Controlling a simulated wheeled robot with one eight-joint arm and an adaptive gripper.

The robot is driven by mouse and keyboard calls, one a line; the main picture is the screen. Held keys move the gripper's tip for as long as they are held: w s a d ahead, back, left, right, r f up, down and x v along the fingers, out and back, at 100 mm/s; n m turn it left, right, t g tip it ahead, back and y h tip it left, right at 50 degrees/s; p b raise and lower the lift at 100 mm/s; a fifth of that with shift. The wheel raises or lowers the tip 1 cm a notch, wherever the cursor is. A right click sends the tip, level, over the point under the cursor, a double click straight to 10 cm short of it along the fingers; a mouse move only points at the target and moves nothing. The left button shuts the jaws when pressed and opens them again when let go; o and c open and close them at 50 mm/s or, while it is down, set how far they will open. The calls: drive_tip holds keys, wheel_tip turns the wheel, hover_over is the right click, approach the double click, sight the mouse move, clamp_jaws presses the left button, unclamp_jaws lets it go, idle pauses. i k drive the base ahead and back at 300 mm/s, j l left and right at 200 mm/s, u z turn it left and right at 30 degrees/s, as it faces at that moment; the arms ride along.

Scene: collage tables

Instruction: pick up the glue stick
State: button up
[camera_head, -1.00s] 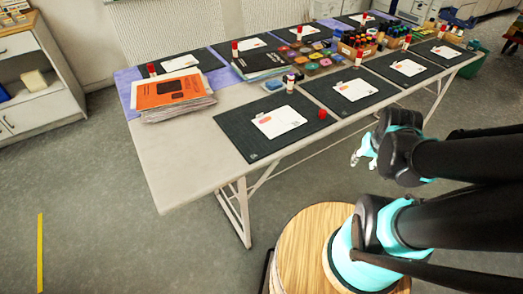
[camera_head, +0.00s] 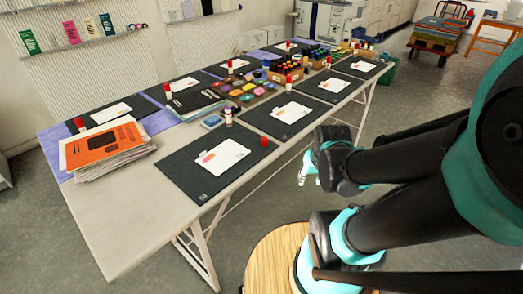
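Several white glue sticks with red caps stand upright on the long table (camera_head: 135,222). The nearest one (camera_head: 228,117) stands behind the front black mat (camera_head: 190,178). Another glue stick (camera_head: 288,83) stands at the back of the second mat, and one (camera_head: 80,126) stands at the far left. A short red piece (camera_head: 264,142), perhaps a cap, sits at the front mat's right edge. My gripper (camera_head: 308,172) hangs beyond the table's near right side, apart from every glue stick. Its pale fingers are too small to tell open from shut.
Papers lie on the mats. An orange-topped paper stack (camera_head: 103,145) lies at the left. Paint pots (camera_head: 240,92) and a wooden bottle box (camera_head: 286,70) fill the table's middle. The near left table end is bare. A cart (camera_head: 437,42) stands far right.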

sight(229, 119)
drive_tip(key=i+l, duration=0.25)
drive_tip(key=l, duration=0.15)
drive_tip(key=i+l, duration=0.55)
drive_tip(key=l, duration=0.25)
drive_tip(key=i+l, duration=0.25)
drive_tip(key=l, duration=0.15)
drive_tip(key=u, duration=1.8)
drive_tip(key=i+l+z, duration=0.1)
drive_tip(key=l, duration=0.3)
drive_tip(key=i+l+z, duration=0.1)
drive_tip(key=l, duration=0.25)
drive_tip(key=i+l+z, duration=0.1)
drive_tip(key=l, duration=0.3)
